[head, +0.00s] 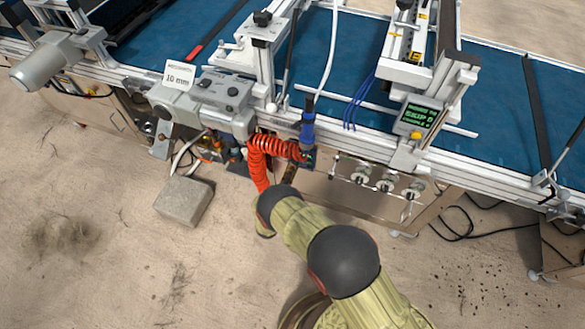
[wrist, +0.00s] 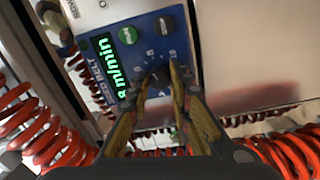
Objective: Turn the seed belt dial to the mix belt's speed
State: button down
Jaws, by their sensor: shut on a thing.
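The seed belt panel (wrist: 115,60) is a blue plate in the wrist view, seen turned on its side. Its green display (wrist: 110,77) shows a figure that looks like 8, then "m/min". The dark seed belt dial (wrist: 155,76) sits among white scale marks. My gripper (wrist: 158,82) is shut on the dial, one finger on either side. The fingers hide part of the dial and scale, so the pointer is unclear. In the head view my gripper is mostly hidden by a red coiled hose (head: 272,147). The mix belt's speed is not readable in either view.
A green button (wrist: 127,35) and a dark switch (wrist: 165,24) sit beside the dial. In the head view a small screen (head: 418,117) has green text too small to read surely. A card (head: 178,75) reads "10 mm". A grey block (head: 184,200) lies on the floor.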

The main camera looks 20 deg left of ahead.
jog(key=shift+m, duration=1.2)
jog(key=shift+f, duration=0.1)
jog(key=c, duration=1.6)
grip_release()
jog(key=s, duration=0.8)
jog(key=s+a, duration=0.1)
jog(key=s, duration=0.3)
jog(key=shift+f, duration=0.25)
